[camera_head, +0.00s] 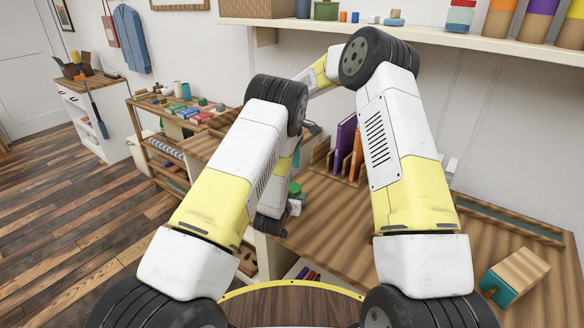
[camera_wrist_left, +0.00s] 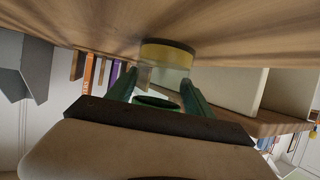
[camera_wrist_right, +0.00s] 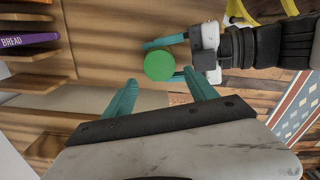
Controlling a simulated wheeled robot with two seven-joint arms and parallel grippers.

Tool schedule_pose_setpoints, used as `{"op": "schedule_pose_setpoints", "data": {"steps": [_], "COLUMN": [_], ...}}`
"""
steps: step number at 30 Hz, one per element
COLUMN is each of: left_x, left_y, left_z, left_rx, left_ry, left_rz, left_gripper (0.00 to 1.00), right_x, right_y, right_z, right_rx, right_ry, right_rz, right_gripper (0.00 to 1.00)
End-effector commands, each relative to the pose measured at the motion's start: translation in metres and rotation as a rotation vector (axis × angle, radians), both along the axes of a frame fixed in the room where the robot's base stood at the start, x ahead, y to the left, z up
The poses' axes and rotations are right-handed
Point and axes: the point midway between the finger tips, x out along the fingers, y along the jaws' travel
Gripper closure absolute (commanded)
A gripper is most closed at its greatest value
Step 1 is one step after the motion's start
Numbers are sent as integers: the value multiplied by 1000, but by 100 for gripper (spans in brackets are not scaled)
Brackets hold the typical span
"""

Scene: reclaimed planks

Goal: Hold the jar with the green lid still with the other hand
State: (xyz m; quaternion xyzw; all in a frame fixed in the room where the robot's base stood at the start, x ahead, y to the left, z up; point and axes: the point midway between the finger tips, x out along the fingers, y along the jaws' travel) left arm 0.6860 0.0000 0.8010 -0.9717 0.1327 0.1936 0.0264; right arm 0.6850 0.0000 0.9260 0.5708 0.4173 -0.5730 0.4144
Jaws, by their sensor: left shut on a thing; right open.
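The jar has a round green lid (camera_wrist_right: 159,66), seen from above in the right wrist view. In the left wrist view the jar (camera_wrist_left: 167,55) is clear with a yellowish band, upright against the wooden top. My left gripper (camera_wrist_left: 158,77) is shut on the jar, one teal finger on each side. In the head view the green lid (camera_head: 295,188) shows small between my arms, and the jar's body is mostly hidden. My right gripper (camera_wrist_right: 160,76) is open and empty, its fingers apart, pointing toward the lid with a gap between.
Upright books, one purple (camera_head: 345,142) and one orange (camera_head: 356,155), stand in a rack behind the jar. A wood and teal block (camera_head: 514,277) lies on the worktop (camera_head: 480,245) at the right. A shelf (camera_head: 480,40) with containers runs above.

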Motion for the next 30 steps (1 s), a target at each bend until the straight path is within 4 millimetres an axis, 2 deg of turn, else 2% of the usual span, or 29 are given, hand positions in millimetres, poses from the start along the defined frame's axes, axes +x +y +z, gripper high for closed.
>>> {"op": "schedule_pose_setpoints", "data": {"steps": [4, 14, 17, 24, 30], "left_x": [0, 0, 0, 0, 0], "left_y": [0, 0, 0, 0, 0], "left_z": [0, 0, 0, 0, 0], "left_rx": [0, 0, 0, 0, 0], "left_ry": [-1, -1, -1, -1, -1], "left_rz": [0, 0, 0, 0, 0], "left_gripper": [100, 100, 100, 100, 100], "right_x": [1, 1, 1, 0, 1], "right_y": [-1, -1, -1, -1, -1], "right_z": [6, 3, -6, -44, -67], "right_rx": [-1, -2, -1, -2, -2], "right_ry": [-4, -4, -3, -1, -4], "right_rz": [79, 80, 79, 78, 79], "right_gripper": [34, 34, 34, 34, 34]}}
